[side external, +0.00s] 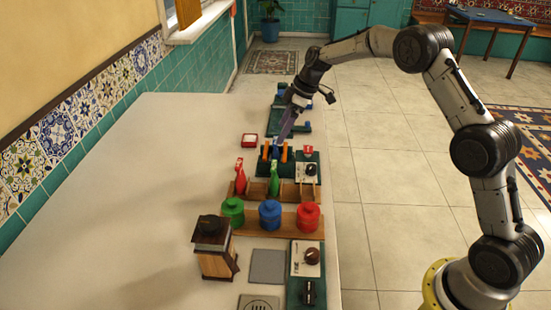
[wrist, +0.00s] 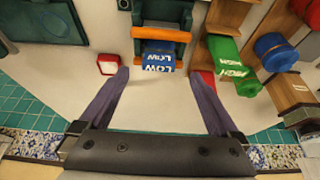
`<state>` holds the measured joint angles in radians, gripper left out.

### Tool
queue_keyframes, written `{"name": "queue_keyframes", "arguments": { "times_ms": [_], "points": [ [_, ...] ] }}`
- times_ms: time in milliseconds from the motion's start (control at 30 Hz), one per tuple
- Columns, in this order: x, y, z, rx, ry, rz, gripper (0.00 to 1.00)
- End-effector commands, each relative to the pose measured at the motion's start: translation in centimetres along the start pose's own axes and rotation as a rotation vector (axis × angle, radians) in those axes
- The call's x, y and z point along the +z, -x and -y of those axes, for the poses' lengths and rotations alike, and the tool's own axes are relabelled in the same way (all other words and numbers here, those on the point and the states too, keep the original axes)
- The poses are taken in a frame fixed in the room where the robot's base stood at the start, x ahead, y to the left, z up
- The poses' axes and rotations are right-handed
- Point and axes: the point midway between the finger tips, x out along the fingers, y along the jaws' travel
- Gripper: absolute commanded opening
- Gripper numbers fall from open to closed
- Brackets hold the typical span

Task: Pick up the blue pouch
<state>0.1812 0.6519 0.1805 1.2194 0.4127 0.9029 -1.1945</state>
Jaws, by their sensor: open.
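The blue pouch (wrist: 158,58) with white "LOW" lettering sits in a dark green holder (wrist: 160,12) with orange bars, near the top centre of the wrist view. In the side view the blue pouch (side external: 275,152) shows as a small blue patch between the orange bars, partly hidden. My gripper (wrist: 160,74) is open and empty, with one purple-grey finger on each side of the pouch's line in the wrist view. In the side view my gripper (side external: 284,135) points down over the holder. I cannot tell its exact height above the pouch.
A green "HIGH" pouch (wrist: 231,66) and a red one (side external: 240,178) stand in a wooden rack (side external: 290,189). Green, blue (side external: 270,214) and red canisters stand nearer the camera. A red-rimmed square (wrist: 108,64) lies beside the holder. The counter's left side is clear (side external: 130,200).

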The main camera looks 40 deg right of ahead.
Motion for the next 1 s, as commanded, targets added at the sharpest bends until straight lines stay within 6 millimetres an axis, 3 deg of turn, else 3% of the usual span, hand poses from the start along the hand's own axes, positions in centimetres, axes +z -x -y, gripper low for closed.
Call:
{"name": "queue_keyframes", "arguments": {
  "times_ms": [233,500,833,1000],
  "points": [
    [0.0,-1.8,0.0,-0.001,0.0,0.0,0.97],
    [-0.1,-5.4,-0.2,-0.001,0.002,-0.001,0.97],
    [-0.2,-6.0,-0.2,0.002,0.002,-0.003,0.97],
    [-0.2,-6.0,-0.2,0.001,0.002,-0.002,0.69]
  ]
}}
